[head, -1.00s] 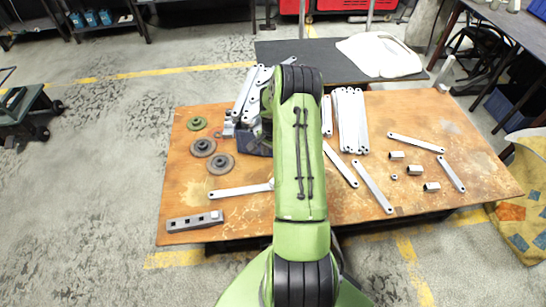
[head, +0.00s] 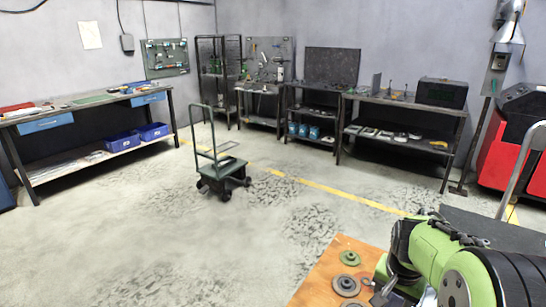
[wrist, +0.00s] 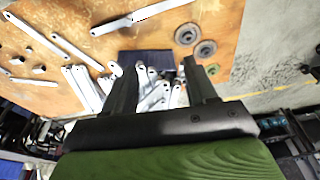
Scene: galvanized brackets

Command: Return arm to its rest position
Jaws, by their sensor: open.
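In the wrist view my gripper (wrist: 159,66) is open, its two dark fingers apart with nothing held between them. Beyond the fingers is a dark blue bin (wrist: 148,57) with several galvanized brackets (wrist: 155,93) in it. More flat brackets (wrist: 72,47) lie loose on the rusty orange tabletop (wrist: 105,48). In the head view my green arm fills the lower right corner, and my gripper is not visible there. Only a corner of the tabletop (head: 318,283) shows in that view.
Gear-like discs (head: 346,285) lie near the table's corner. A green cart (head: 222,170) stands on open floor. A workbench (head: 90,105) is at left, shelves and a side table (head: 405,105) along the back wall. A red cabinet (head: 505,155) stands at right.

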